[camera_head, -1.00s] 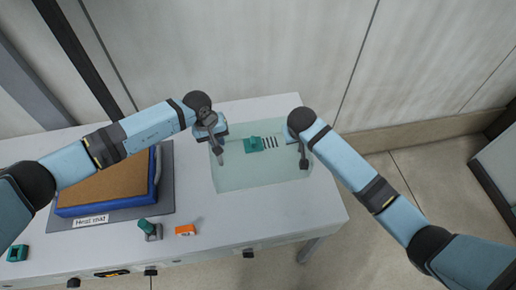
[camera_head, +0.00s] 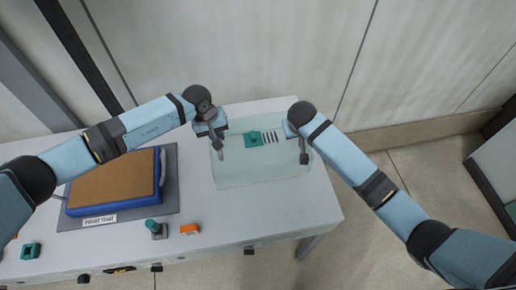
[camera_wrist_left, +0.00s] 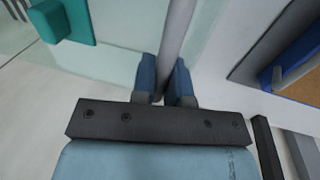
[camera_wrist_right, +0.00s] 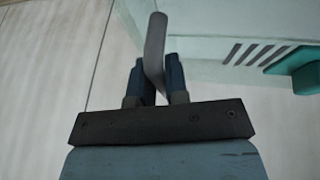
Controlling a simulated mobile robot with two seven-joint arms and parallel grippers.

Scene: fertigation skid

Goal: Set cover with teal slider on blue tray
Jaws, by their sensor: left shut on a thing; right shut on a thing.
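A clear, pale green cover (camera_head: 250,172) with a teal slider (camera_head: 254,138) beside dark vent slots is between my two grippers, over the right part of the bench. My left gripper (camera_head: 213,129) is shut on its left grey handle (camera_wrist_left: 176,35). My right gripper (camera_head: 298,129) is shut on its right grey handle (camera_wrist_right: 154,45). The cover looks level and seems to be off the bench, though the gap is hard to judge. The blue tray (camera_head: 118,203) with a brown fill stands left of the cover, open on top, with a handle at its right side.
The tray sits on a grey heat mat (camera_head: 168,200) with a label (camera_head: 99,219). A teal-topped knob (camera_head: 155,228), an orange block (camera_head: 190,229) and a teal block (camera_head: 31,250) are along the front of the bench (camera_head: 275,212). A wall panel stands close behind.

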